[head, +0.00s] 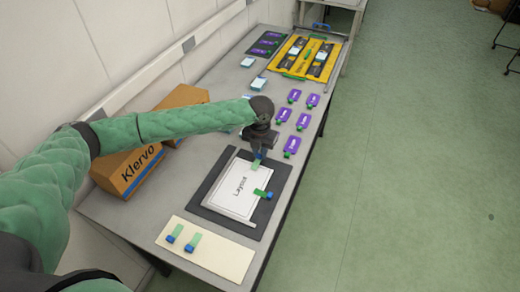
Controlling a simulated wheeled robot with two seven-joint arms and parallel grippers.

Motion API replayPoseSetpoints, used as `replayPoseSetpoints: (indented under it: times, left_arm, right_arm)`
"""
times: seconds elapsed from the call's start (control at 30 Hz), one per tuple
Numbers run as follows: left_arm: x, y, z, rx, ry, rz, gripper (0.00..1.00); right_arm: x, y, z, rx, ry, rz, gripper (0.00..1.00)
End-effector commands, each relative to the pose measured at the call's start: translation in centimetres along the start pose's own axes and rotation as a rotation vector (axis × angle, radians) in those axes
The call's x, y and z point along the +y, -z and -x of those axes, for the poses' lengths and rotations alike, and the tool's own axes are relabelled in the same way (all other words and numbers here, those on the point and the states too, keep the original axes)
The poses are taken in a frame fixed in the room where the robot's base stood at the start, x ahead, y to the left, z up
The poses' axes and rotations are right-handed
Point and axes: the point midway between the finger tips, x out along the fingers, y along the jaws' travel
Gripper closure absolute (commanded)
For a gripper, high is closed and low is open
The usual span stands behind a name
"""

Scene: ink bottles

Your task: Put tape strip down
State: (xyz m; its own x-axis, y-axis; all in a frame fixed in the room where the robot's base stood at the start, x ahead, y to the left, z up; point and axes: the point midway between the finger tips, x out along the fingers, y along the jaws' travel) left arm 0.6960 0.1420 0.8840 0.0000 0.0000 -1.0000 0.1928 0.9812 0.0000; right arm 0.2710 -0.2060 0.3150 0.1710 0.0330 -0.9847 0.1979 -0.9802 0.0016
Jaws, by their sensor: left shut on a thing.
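My left gripper (259,152) points down over the far edge of the white sheet marked "Layout" (232,199). It is shut on a small green tape strip with a blue end (256,165). I cannot tell whether that strip touches the sheet. The sheet lies on a dark mat (217,215). Two more strips, one on the left (174,234) and one on the right (192,242), lie on a cream board (223,259) at the near end. My right gripper is out of view.
A cardboard box marked "Klervo" (135,171) stands by the wall on the left. Several purple labelled cards (292,144) lie beyond the mat. A yellow tray with black items (290,62) and a dark mat (262,48) are at the far end. Open floor lies right.

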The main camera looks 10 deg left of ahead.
Motion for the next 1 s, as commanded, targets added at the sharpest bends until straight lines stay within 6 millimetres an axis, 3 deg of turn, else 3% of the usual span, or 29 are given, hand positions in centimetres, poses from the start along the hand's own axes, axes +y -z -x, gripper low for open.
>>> replayPoseSetpoints:
  times: [0.4,0.43,0.53,1.0]
  left_arm:
    - [0.0,0.0,-0.5,0.001,0.000,0.000,0.90]
    - [0.0,0.0,-0.5,0.000,0.000,0.000,0.77]
    - [0.0,0.0,-0.4,0.000,0.000,0.000,0.59]
    - [0.0,-0.1,0.6,-0.001,0.000,0.000,0.59]
  right_arm:
    - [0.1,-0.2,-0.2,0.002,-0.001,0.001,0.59]
    - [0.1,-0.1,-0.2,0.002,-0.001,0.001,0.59]
    - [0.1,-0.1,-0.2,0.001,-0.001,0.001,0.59]
    - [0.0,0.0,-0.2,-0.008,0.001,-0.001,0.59]
